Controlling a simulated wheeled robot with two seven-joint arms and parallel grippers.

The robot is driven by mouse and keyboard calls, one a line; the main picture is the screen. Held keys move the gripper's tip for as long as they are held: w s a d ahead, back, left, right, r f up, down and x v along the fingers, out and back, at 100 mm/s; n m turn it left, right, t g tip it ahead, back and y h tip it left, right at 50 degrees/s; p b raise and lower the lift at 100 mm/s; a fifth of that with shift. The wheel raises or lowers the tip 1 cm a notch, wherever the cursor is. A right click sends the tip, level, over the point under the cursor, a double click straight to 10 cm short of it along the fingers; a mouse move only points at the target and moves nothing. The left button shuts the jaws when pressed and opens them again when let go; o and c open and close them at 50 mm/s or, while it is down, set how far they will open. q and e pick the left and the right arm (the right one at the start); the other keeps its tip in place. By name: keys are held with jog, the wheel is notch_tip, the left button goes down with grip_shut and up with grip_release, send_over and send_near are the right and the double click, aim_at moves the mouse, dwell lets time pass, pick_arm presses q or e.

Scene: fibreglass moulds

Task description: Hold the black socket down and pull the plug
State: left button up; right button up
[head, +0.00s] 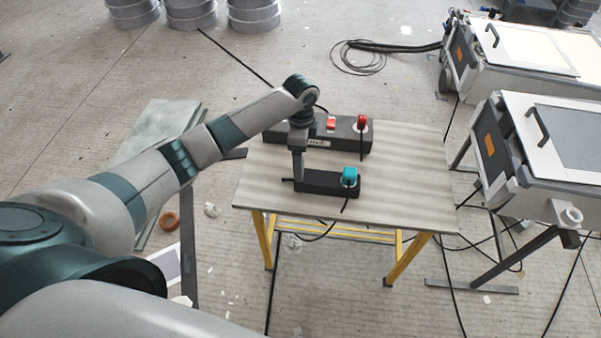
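A black socket block (322,184) lies on the table, with a teal plug (349,174) in its right end and a black cord hanging from the plug towards the front edge. My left gripper (299,176) points down at the left end of this block. Its fingertips look to be at or just over the block; contact is unclear. The finger gap does not show. My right gripper is not in view.
Behind is a longer dark socket bar (345,139) with a red switch (331,124) and a red plug (362,123). The table (410,170) has yellow legs and is clear at right. Grey-white machines (545,140) stand to the right; cables cross the floor.

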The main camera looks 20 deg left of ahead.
pick_arm(q)
notch_tip(320, 180, down, 10)
jog(key=shift+r+p, duration=0.25)
jog(key=shift+p, duration=0.45)
jog(key=c, duration=1.6)
